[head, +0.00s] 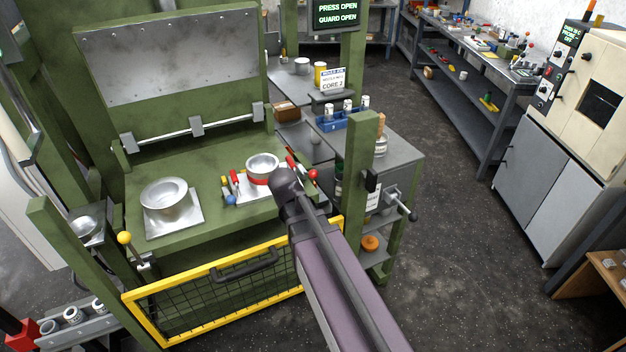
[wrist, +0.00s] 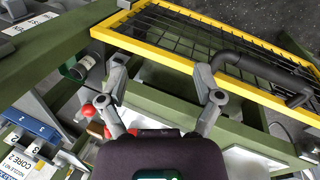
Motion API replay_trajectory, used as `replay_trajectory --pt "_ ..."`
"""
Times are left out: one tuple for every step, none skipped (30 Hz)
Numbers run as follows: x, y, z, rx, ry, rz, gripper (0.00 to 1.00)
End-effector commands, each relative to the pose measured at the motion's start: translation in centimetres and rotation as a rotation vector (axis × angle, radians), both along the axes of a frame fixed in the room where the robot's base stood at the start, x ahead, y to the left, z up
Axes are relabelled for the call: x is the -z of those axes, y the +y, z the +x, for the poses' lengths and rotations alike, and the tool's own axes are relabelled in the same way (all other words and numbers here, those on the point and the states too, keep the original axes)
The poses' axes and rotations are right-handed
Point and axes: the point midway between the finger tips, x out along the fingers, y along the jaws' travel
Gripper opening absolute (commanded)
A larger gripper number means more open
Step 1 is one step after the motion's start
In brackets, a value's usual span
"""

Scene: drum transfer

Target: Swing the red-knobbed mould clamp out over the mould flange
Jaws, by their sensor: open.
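The right-hand mould (head: 262,161), a metal cup with a red band below its rim, stands on a plate on the green press bed. A red knob (head: 313,174) shows to its right, close beside my arm; the clamp under it is mostly hidden. In the head view my arm hides the gripper.
The lowered yellow guard (head: 220,272), with a black handle (wrist: 262,72), runs across the press front. A second metal mould (head: 165,197) sits left on the bed. A blue ball knob (head: 231,200) is near the right mould. A green post (head: 357,165) rises right of my arm.

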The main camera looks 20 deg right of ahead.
Motion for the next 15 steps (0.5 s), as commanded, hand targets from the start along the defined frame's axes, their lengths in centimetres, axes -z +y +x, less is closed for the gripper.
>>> replay_trajectory --pt "1.3 -0.3 2.1 -0.076 0.009 -0.060 0.84" --pt "1.5 -0.6 3.0 -0.125 0.016 -0.100 0.84" --pt "1.7 -0.9 4.1 -0.189 0.028 -0.153 0.84" --pt "1.9 -1.1 5.0 -0.237 0.039 -0.192 0.84" --pt "2.0 -1.2 5.8 -0.283 0.052 -0.231 0.84" --pt "2.1 -1.5 7.0 -0.345 0.070 -0.285 0.84" --pt "2.2 -1.6 7.8 -0.391 0.085 -0.325 0.84" --pt "2.3 -1.7 8.7 -0.436 0.102 -0.366 0.84" --pt "2.3 -1.8 9.8 -0.497 0.126 -0.420 0.84" --pt "2.3 -1.9 10.7 -0.540 0.146 -0.461 0.84" --pt "2.3 -1.9 11.6 -0.584 0.167 -0.502 0.84" --pt "2.3 -1.9 12.7 -0.640 0.196 -0.556 0.84" --pt "2.3 -1.9 13.6 -0.682 0.221 -0.598 0.84" --pt "2.2 -1.8 14.4 -0.722 0.246 -0.639 0.84" --pt "2.1 -1.7 15.5 -0.773 0.282 -0.693 0.84"
